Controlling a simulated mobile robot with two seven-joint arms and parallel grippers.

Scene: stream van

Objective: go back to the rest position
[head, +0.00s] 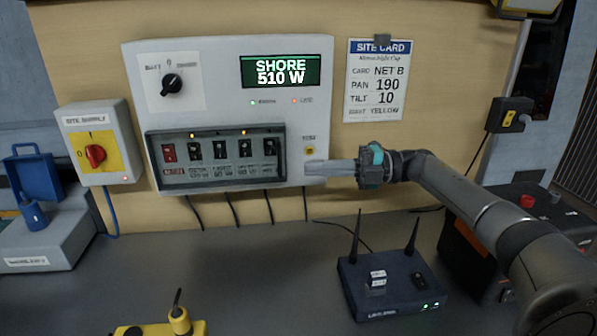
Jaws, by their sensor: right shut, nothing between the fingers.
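My right gripper (318,168) is shut and empty, its fingers pointing left. In the picture its fingertips overlap the lower right edge of the white power panel (225,110), just below the small yellow test button (310,150). I cannot tell whether they touch the panel. The panel's green display (287,71) reads SHORE 510 W. A black knob (172,84) sits at its upper left, and a row of breaker switches (220,150) sits below. My left gripper is not in view.
A dark router (385,290) with two upright antennas stands on the grey counter (260,270) below my right arm. A site supply box (97,140) with a red switch is at left. A yellow device (160,328) is at the front. A black and orange case (470,255) stands behind my right arm.

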